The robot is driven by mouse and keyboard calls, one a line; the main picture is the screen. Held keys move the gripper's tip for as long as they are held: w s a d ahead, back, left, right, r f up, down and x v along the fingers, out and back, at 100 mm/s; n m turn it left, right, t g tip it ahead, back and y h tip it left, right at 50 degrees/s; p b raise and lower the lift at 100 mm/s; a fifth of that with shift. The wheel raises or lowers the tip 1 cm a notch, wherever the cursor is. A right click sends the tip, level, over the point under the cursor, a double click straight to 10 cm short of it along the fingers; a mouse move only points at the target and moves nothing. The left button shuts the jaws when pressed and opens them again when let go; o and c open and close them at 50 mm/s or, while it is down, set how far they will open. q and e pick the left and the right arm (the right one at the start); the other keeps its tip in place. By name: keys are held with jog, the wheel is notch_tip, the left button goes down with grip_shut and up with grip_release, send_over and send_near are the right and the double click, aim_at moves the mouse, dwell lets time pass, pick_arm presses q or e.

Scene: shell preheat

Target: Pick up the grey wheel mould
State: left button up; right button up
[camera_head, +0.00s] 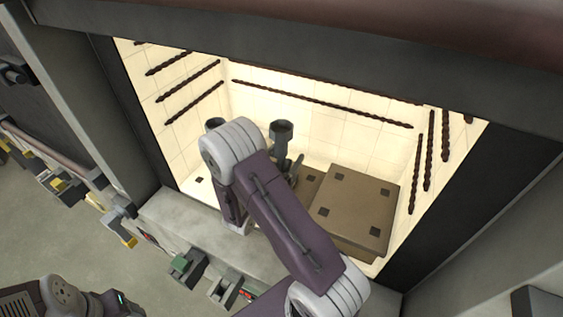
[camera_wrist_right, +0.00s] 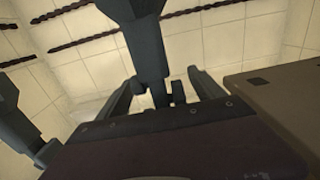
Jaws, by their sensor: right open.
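A grey mould with a cup-shaped top (camera_head: 281,131) stands upright inside the lit kiln. In the right wrist view this mould (camera_wrist_right: 147,48) rises between my fingers. My right gripper (camera_head: 291,170) is open, low by its stem, with one finger on each side in the wrist view; I cannot tell whether they touch it. A second grey mould (camera_head: 214,124) stands to the left, mostly hidden by my right arm; it also shows at the left of the wrist view (camera_wrist_right: 22,122). I cannot tell from shape which is the wheel mould. My left gripper is out of view.
Brown shelf blocks with dark square marks (camera_head: 352,208) stand right of the mould; their edge is close to my right finger in the wrist view (camera_wrist_right: 280,95). Dark twisted heating rods (camera_head: 320,103) line the pale tiled walls. The kiln's front sill (camera_head: 175,222) lies below my arm.

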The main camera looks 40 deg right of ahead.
aim_at(286, 144)
jog(key=shift+w+d, duration=0.15)
jog(key=shift+d, duration=0.25)
jog(key=shift+w+d+f, duration=0.1)
jog(key=shift+c, duration=1.2)
grip_shut()
notch_tip(286, 144, up, 4)
jog(key=p, duration=0.3)
jog(key=shift+r, duration=0.2)
jog(key=s+d+r+p, duration=0.6)
jog(key=s+p, duration=0.4)
jog(key=p, duration=0.3)
jog(key=shift+r, duration=0.35)
